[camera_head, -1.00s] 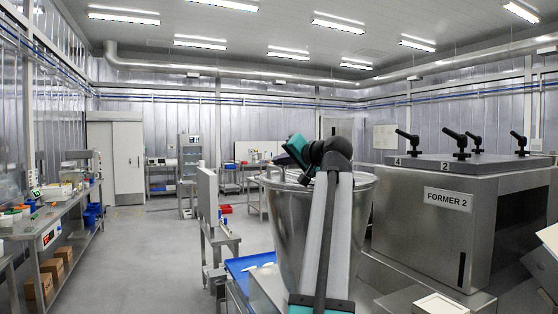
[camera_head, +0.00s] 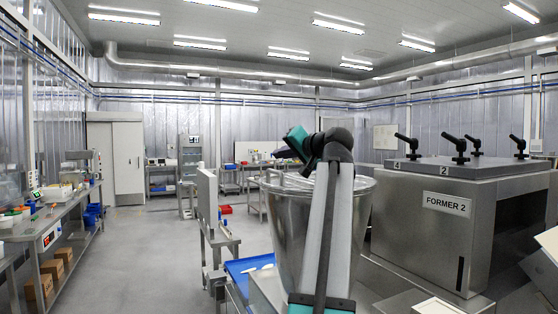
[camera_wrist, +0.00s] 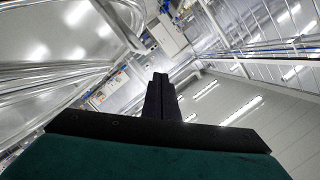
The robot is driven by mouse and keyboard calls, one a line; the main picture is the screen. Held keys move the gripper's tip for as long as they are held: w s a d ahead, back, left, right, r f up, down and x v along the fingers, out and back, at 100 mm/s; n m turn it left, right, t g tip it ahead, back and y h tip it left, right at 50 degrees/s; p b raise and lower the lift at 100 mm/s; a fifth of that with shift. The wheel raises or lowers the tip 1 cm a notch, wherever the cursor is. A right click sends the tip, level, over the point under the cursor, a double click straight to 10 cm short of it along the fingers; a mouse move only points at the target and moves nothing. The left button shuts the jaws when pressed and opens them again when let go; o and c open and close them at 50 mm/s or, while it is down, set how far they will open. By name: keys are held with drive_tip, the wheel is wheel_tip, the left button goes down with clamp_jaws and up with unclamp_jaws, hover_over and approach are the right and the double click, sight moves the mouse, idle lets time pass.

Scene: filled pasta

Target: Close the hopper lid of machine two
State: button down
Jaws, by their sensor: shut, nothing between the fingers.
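The steel hopper (camera_head: 288,230) is a tapered round vessel in the middle of the head view, beside the FORMER 2 machine. A flat grey lid (camera_head: 292,183) appears to lie across its rim, with a small handle at its left. My arm hides much of the hopper's front and top, so I cannot tell whether the lid is fully seated. My gripper (camera_wrist: 160,77) is shut and empty in the wrist view, its dark fingers together. In the head view its teal and black wrist is above the hopper's rim, and the fingertips are not clear.
The FORMER 2 machine (camera_head: 425,235) stands right of the hopper, with several black clamp handles on its top plate (camera_head: 435,166). A blue tray (camera_head: 240,267) lies left of the hopper. A long workbench (camera_head: 50,227) runs along the left. The floor (camera_head: 150,260) between is clear.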

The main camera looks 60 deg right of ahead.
drive_tip(key=r+b+v, duration=0.1)
drive_tip(key=b+v, duration=0.2)
drive_tip(key=v, duration=0.7)
drive_tip(key=shift+w+a, duration=0.2)
drive_tip(key=shift+a, duration=0.15)
